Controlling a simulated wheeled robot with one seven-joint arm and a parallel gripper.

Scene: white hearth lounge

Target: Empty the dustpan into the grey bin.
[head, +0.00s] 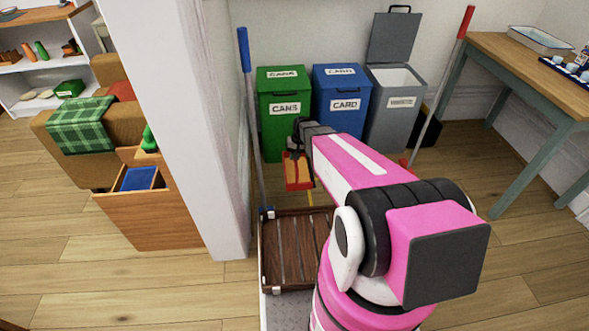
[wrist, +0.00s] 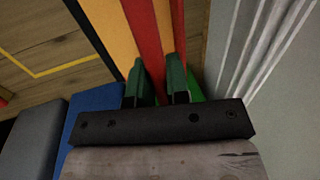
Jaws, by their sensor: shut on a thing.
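My gripper (head: 296,148) is shut on the red handle of the orange dustpan (head: 297,176) in the head view. In the wrist view the red handle stands between my green-tipped fingers (wrist: 159,84), with the orange pan (wrist: 126,28) beyond. The dustpan is held in front of the green bin; I cannot make out what lies in it. The grey bin (head: 389,128) stands at the right end of the bin row with its lid (head: 391,40) raised and its top open. My arm hides part of the bins' lower fronts.
The green bin (head: 283,130) and blue bin (head: 340,116) are closed. A blue-handled pole (head: 250,110) and a red-handled pole (head: 441,92) lean on either side. A white pillar (head: 205,150) is left, a table (head: 510,65) right. A brown slatted crate (head: 272,278) is below.

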